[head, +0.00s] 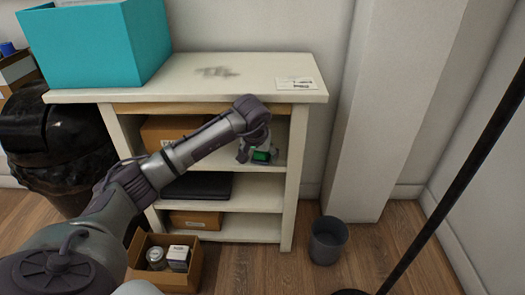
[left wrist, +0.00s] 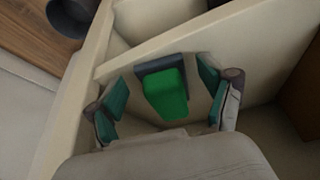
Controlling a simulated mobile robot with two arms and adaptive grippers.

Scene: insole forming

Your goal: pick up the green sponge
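The green sponge (head: 262,156) lies on the upper shelf of the white shelf unit, near its right side. In the left wrist view the sponge (left wrist: 166,96) shows bright green with a dark grey part along its far end. My left gripper (head: 256,152) reaches into this shelf from the front. In the left wrist view its green-padded fingers (left wrist: 163,88) stand apart, one on each side of the sponge, with a visible gap on both sides. The gripper partly hides the sponge in the head view. My right gripper is not in view.
The white shelf unit (head: 305,97) has a right side wall close to the gripper. A cardboard box (head: 172,131) and dark flat items (head: 197,186) sit further left on the shelves. A teal box (head: 95,45) stands on top. A grey bin (head: 327,240) stands on the floor.

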